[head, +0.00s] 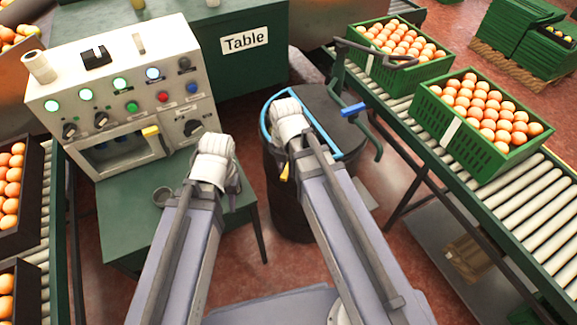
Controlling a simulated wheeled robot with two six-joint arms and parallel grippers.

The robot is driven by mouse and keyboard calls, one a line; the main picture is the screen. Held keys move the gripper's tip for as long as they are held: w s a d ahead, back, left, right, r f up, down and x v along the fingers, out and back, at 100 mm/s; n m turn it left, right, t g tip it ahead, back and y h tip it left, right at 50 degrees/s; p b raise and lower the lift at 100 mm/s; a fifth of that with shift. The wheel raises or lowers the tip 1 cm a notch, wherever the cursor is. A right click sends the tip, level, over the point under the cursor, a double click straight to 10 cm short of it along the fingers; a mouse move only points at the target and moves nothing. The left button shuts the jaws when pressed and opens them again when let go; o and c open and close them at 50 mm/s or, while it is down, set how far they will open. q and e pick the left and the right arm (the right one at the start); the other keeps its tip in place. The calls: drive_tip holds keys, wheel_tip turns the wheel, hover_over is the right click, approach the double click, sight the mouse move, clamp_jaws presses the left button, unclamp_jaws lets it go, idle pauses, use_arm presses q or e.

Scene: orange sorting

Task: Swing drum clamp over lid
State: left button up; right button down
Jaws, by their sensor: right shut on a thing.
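The dark drum (290,205) stands on the floor in the middle, with a dark flat lid (322,105) on top. A light-blue clamp (264,127) curves along the left of the lid and runs on to its front right. My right gripper (287,112), white and glove-like, is shut on the clamp at the lid's left side; its fingers hide that part. My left gripper (213,150), also white, is apart from the drum, in front of the control panel. Its fingertips are too unclear to tell open from shut.
At right, a roller conveyor (500,205) carries green crates (490,160) of oranges. A dark bent bar with a blue grip (353,109) stands beside the lid.

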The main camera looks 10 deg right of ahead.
drive_tip(key=shift+n, duration=0.3)
drive_tip(key=c, duration=0.7)
unclamp_jaws()
drive_tip(key=shift+r, duration=0.1)
wheel_tip(320, 180, up, 8)
drive_tip(key=p, duration=0.8)
drive_tip(key=shift+f, duration=0.2)
